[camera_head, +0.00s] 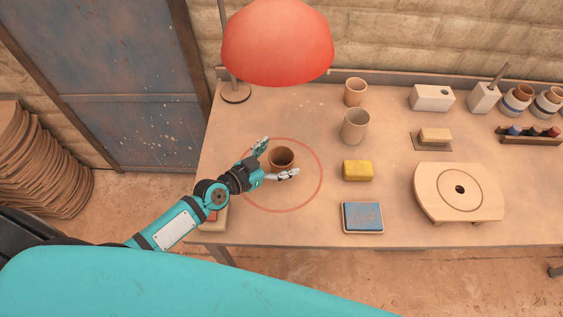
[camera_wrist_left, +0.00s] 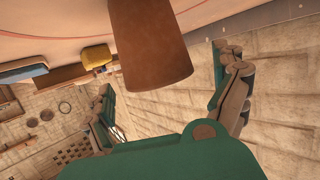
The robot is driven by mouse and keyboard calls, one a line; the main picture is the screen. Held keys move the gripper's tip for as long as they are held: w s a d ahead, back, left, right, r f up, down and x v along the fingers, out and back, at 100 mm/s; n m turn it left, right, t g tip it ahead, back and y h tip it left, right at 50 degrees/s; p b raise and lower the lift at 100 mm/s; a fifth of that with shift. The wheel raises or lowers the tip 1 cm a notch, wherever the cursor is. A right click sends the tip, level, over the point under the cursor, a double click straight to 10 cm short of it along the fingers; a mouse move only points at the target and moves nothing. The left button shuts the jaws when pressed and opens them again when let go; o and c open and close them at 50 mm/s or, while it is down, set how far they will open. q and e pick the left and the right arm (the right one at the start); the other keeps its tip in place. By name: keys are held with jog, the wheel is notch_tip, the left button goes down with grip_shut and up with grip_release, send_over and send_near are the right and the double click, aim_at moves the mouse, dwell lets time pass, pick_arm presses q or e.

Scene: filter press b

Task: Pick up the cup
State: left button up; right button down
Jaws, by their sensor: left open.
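A small brown cup (camera_head: 281,157) stands on the workbench (camera_head: 320,215), inside a thin red ring marked on the top. My left gripper (camera_head: 279,160) is open, with one finger on the far side of the cup and the other on the near side. In the left wrist view the brown cup (camera_wrist_left: 151,50) shows large between the two spread fingers of the left gripper (camera_wrist_left: 170,95). I cannot tell whether either finger touches it. My right gripper is in neither view.
A red lamp (camera_head: 277,42) hangs over the bench behind the cup. Right of the ring are two beige cups (camera_head: 355,127), a yellow sponge (camera_head: 357,170) and a blue pad (camera_head: 362,217). A round wooden disc board (camera_head: 459,190) lies farther right.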

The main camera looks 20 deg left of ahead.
pick_arm(q)
jog(key=shift+x, duration=0.75)
jog(key=shift+s, duration=0.1)
jog(key=c, duration=1.3)
jog(key=shift+c, duration=0.2)
jog(key=shift+r, duration=0.15)
